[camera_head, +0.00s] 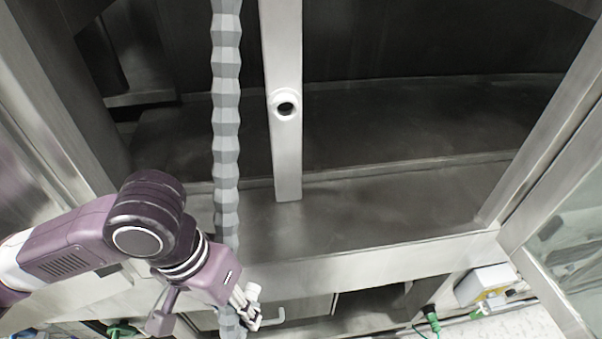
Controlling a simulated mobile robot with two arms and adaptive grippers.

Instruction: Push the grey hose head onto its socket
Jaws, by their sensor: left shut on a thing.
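The grey ribbed hose (227,130) hangs from the top edge down past my left gripper, where its lower part is partly hidden. My left gripper (247,309) is low in the view, left of the middle, with its fingers shut on a small pale piece, the hose head (253,291). Its pale end points up; the rest is hidden by the fingers. The socket (285,105) is a white ring with a dark hole on an upright metal post (284,160). It is empty, above and slightly right of the gripper, well apart from the head. My right gripper is not in view.
A metal ledge (370,262) crosses in front of the dark machine interior. A slanted metal frame (550,130) stands at the right. Below are a pale box (485,283) and a green connector (432,318). The space around the socket is clear, apart from the hose at its left.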

